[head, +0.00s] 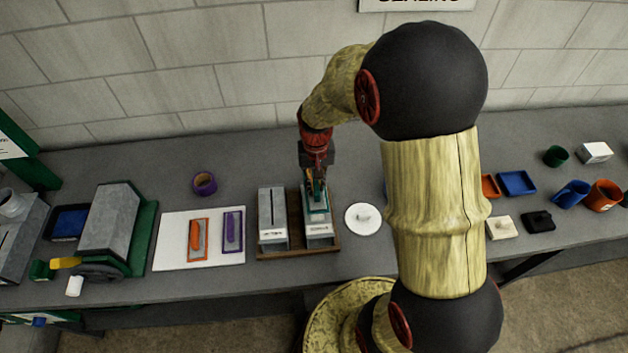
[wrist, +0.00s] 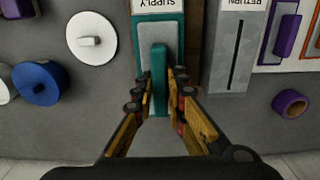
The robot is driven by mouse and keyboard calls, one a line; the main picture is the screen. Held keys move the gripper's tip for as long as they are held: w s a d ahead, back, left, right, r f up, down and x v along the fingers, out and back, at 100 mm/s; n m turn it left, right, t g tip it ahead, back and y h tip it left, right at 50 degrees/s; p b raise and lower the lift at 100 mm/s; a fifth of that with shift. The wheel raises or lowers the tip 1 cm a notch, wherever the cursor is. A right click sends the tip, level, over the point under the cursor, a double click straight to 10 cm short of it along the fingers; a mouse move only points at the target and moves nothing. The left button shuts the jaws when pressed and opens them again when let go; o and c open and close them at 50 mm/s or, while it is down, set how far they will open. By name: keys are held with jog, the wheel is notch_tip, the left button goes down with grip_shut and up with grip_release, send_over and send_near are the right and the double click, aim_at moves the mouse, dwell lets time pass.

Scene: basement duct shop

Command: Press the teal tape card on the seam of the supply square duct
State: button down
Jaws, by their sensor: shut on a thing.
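The teal tape card (wrist: 158,62) has a grey face, a teal border and an upright teal handle. My gripper (wrist: 160,88) is shut on that handle in the wrist view. The card is over the top of the supply square duct (head: 320,240), next to its white label and roughly in line with the duct. Whether it touches the duct or hovers just above it, I cannot tell. The card covers the supply seam. In the head view my gripper (head: 317,170) points down over the far part of this duct, and the teal card (head: 317,205) shows partly beneath it.
The return duct (wrist: 225,75), with a dark open slot, stands beside the supply duct on a brown wooden base (head: 295,250). A white mat (head: 172,255) holds orange (head: 198,240) and purple (head: 233,230) cards. A white disc with a knob (head: 363,218) lies close on the right.

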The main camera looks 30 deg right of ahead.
jog(key=shift+f+b, duration=1.55)
jog(key=shift+f, duration=1.05)
jog(key=shift+s+f, duration=0.1)
jog(key=shift+f, duration=0.4)
dwell(0.6)
jog(key=shift+r, duration=0.1)
jog(key=shift+r+p, duration=2.65)
jog(key=shift+r, duration=1.3)
